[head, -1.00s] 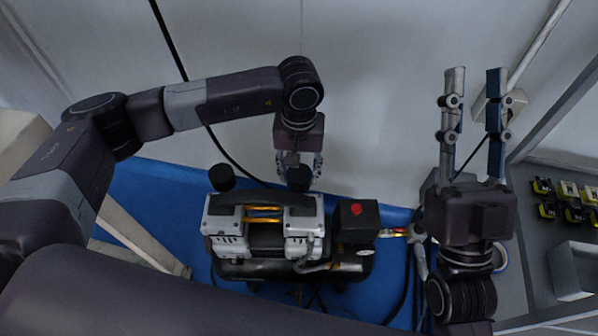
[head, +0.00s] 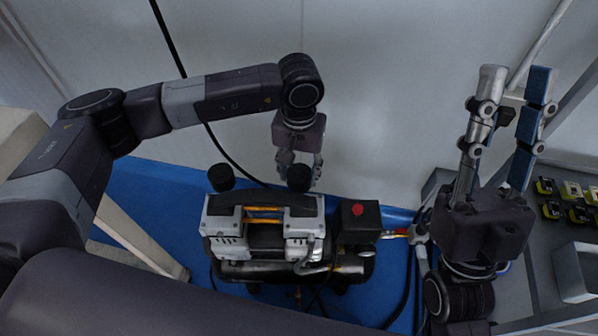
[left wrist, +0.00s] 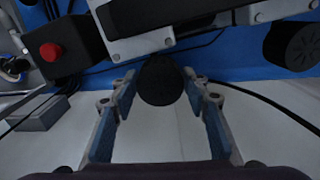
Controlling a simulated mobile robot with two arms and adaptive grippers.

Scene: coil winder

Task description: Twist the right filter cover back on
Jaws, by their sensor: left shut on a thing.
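The air compressor (head: 262,232) stands on a blue surface, with two black round filter covers on top. The right filter cover (head: 299,178) sits at the compressor's right cylinder head. It also shows in the left wrist view (left wrist: 160,82). My left gripper (head: 301,178) points down at this cover, its blue-padded fingers on either side of it and shut on it. Whether the cover is seated fully is hidden. The left filter cover (head: 221,177) is on the other cylinder head. My right gripper (head: 513,92) is raised at the right, fingers up, open and empty.
A black box with a red button (head: 357,212) is on the compressor's right end. A grey shelf with small yellow-black items (head: 566,200) stands at the far right. A pale wall is behind.

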